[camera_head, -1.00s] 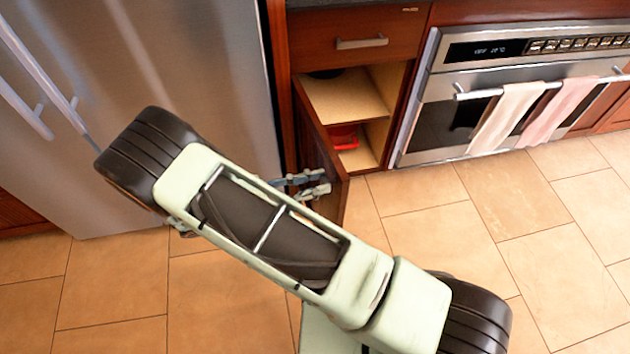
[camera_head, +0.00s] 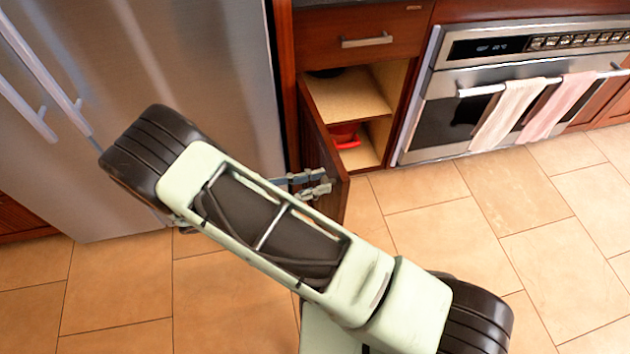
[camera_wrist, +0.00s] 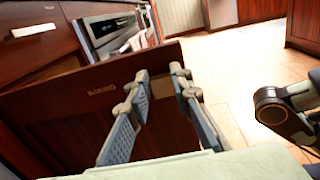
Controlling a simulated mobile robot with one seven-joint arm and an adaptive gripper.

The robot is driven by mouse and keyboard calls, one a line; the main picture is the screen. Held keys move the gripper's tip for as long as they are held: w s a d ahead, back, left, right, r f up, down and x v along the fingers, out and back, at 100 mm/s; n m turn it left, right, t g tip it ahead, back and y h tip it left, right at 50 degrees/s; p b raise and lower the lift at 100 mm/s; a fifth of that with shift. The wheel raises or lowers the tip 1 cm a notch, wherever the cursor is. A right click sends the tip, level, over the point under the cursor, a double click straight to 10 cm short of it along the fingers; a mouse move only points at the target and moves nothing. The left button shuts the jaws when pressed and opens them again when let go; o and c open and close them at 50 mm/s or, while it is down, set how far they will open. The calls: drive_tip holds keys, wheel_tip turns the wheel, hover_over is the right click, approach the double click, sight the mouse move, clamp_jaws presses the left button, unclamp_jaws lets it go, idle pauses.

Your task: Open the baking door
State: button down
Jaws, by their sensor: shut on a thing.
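The baking door is a dark reddish wooden cabinet door (camera_head: 325,150). It stands swung well out from its cabinet (camera_head: 394,100), whose shelves show. In the wrist view the door (camera_wrist: 60,115) spans the left and middle and bears a small "BAKING" label (camera_wrist: 101,90). My gripper (camera_head: 325,183) is at the door's outer side, near its free edge. In the wrist view my gripper's two fingers (camera_wrist: 160,75) are shut on part of the door, with a small light patch between them. The exact contact is hard to see.
A steel fridge (camera_head: 210,70) stands close to the left of the door. A drawer with a bar handle (camera_head: 366,40) is above the opening. A red item (camera_head: 343,135) sits inside. An oven with hanging towels (camera_head: 505,112) is to the right. The tiled floor (camera_head: 470,230) is clear.

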drive_tip(key=c, duration=1.7)
unclamp_jaws()
drive_tip(key=v, duration=1.2)
